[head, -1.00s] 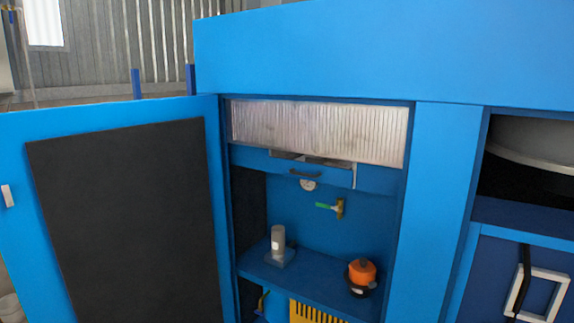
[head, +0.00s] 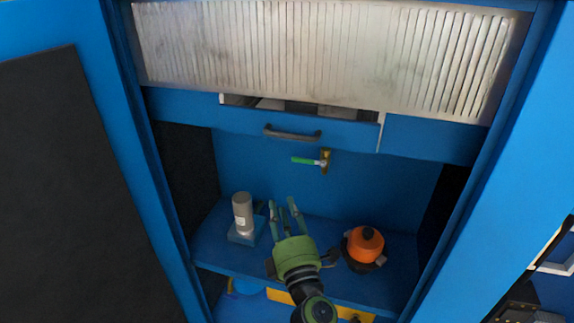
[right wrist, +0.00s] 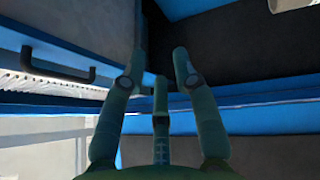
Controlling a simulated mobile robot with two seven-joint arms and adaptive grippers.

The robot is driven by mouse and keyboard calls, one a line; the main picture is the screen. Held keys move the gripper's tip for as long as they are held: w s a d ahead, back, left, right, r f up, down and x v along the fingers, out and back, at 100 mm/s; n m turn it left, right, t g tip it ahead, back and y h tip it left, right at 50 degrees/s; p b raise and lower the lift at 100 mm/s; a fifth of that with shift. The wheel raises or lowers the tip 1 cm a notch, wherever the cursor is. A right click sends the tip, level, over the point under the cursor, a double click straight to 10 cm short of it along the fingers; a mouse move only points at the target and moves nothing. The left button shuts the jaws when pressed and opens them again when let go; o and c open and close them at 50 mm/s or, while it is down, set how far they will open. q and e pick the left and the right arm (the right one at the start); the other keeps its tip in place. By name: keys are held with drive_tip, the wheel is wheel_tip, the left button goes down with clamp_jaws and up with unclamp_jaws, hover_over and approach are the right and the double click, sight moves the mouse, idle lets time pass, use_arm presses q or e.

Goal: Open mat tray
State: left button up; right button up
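The mat tray appears to be the blue drawer (head: 225,119) under a ribbed metal panel in the open cabinet. Its dark bar handle (head: 292,133) is on its front. White and grey pieces show through a gap above the front; I cannot tell how far the drawer is out. My right gripper (head: 286,207) is below the handle, over the shelf, fingers pointing up and apart, touching nothing that I can see. In the right wrist view the fingers (right wrist: 160,62) are spread and empty, with the handle (right wrist: 58,70) to their left. My left gripper is not in view.
A grey cylinder (head: 243,213) on a blue base stands left of my right gripper on the shelf (head: 215,250). An orange round object (head: 366,244) stands to its right. A green-handled valve (head: 308,161) is on the back wall. The open cabinet door (head: 120,100) is at left.

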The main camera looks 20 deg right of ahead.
sight(288, 137)
drive_tip(key=s+r+t+h, duration=0.25)
drive_tip(key=s+r, duration=0.25)
drive_tip(key=r, duration=0.7)
drive_tip(key=shift+n+t+y, duration=0.4)
drive_tip(key=shift+t+y, duration=0.05)
drive_tip(key=p+x, duration=0.1)
drive_tip(key=x, duration=0.1)
drive_tip(key=p+x, duration=0.1)
drive_tip(key=x, duration=0.2)
drive_tip(key=p+x, duration=0.1)
drive_tip(key=x, duration=0.2)
drive_tip(key=shift+s+d, duration=0.1)
drive_tip(key=shift+d, duration=0.2)
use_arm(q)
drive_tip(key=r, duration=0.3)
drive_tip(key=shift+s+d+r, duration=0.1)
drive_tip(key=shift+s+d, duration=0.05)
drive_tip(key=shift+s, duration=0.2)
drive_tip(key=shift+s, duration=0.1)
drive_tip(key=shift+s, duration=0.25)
use_arm(e)
clamp_jaws()
